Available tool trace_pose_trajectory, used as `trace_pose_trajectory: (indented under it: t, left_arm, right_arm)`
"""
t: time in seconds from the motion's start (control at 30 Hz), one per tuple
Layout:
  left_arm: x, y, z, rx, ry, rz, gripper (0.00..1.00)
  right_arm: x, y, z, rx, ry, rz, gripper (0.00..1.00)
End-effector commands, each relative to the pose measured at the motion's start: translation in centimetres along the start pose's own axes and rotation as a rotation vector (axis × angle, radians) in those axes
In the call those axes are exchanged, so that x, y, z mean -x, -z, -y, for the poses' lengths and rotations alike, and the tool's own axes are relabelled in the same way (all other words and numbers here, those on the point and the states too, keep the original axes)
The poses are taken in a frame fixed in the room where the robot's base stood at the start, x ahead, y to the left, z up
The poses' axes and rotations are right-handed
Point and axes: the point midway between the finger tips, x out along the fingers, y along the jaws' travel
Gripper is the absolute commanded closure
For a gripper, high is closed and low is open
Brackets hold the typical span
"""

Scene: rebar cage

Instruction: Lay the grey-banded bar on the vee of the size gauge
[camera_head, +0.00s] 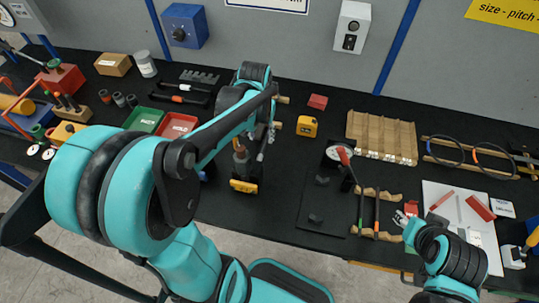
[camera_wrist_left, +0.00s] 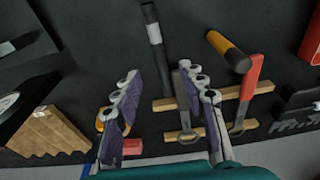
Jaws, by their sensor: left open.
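The grey-banded bar (camera_wrist_left: 153,34) is a dark rod with a light grey band. In the left wrist view it reaches down to a wooden rail (camera_wrist_left: 255,90), between and beyond my open fingers. My left gripper (camera_wrist_left: 162,100) is open and empty, its fingers apart on either side of the bar's line. In the head view this gripper (camera_head: 264,125) hangs near the bench middle, partly hidden by my forearm; the bar is not clear there. My right gripper (camera_head: 402,218) is small and unclear.
An orange-banded handle (camera_wrist_left: 228,50) and a red-handled tool (camera_wrist_left: 250,80) lie beside the bar. A yellow case (camera_head: 307,126), red block (camera_head: 317,102) and ribbed wooden board (camera_head: 383,137) stand right of my left gripper. Green (camera_head: 143,120) and red trays (camera_head: 178,125) are left.

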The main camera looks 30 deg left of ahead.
Motion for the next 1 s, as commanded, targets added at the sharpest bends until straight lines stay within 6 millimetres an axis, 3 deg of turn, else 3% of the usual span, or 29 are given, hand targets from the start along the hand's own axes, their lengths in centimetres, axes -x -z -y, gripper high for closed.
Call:
trace_pose_trajectory:
  t: [0.57, 0.83, 1.0]
  left_arm:
    - [-7.2, 0.5, -0.1, 0.000, 0.000, 0.000, 0.59]
    - [-7.5, 0.5, -0.1, 0.000, 0.000, 0.000, 0.59]
    - [-7.5, 0.5, -0.1, 0.000, 0.000, 0.000, 1.00]
  right_arm:
    - [-3.0, -2.2, 0.0, 0.000, 0.000, 0.000, 0.60]
    - [-3.0, -2.1, 0.0, 0.000, 0.000, 0.000, 0.60]
    - [-3.0, -2.1, 0.0, 0.000, 0.000, 0.000, 0.60]
